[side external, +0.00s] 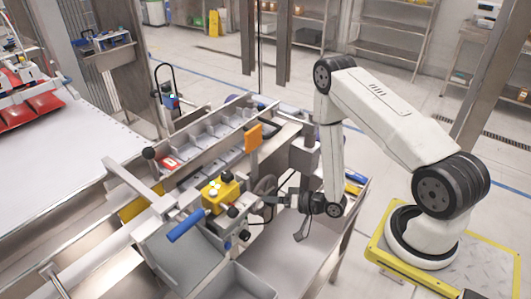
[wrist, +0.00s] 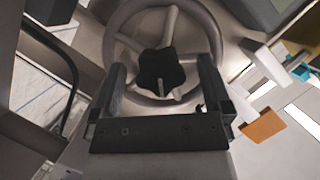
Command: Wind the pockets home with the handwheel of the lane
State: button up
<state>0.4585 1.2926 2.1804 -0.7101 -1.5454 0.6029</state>
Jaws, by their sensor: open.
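The handwheel (wrist: 208,28) is a grey spoked ring with a black lobed knob (wrist: 158,70) at its middle, seen nearly face-on in the wrist view. In the side view the handwheel (side external: 264,186) is small and dark, at the near side of the lane. My gripper (wrist: 162,68) is open, its two dark fingers at either side of the knob in the picture. I cannot tell whether they touch the wheel. In the side view my gripper (side external: 272,199) is close to the wheel. The lane's grey pockets (side external: 205,141) form a row behind it.
A yellow control box (side external: 221,193) with buttons and a blue-handled lever (side external: 185,226) stand left of the wheel. An orange plate (side external: 253,138) rises above the lane; an orange piece also shows in the wrist view (wrist: 262,127). A grey bin (side external: 240,284) sits in front.

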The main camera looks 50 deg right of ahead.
jog(key=shift+w+a+f, duration=0.15)
jog(key=shift+w, duration=0.25)
jog(key=c, duration=1.3)
jog(key=n+h, duration=0.1)
jog(key=n, duration=0.2)
jog(key=shift+g+h, duration=0.3)
jog(key=shift+h, duration=0.1)
jog(key=n+h, duration=0.2)
jog(key=n, duration=0.1)
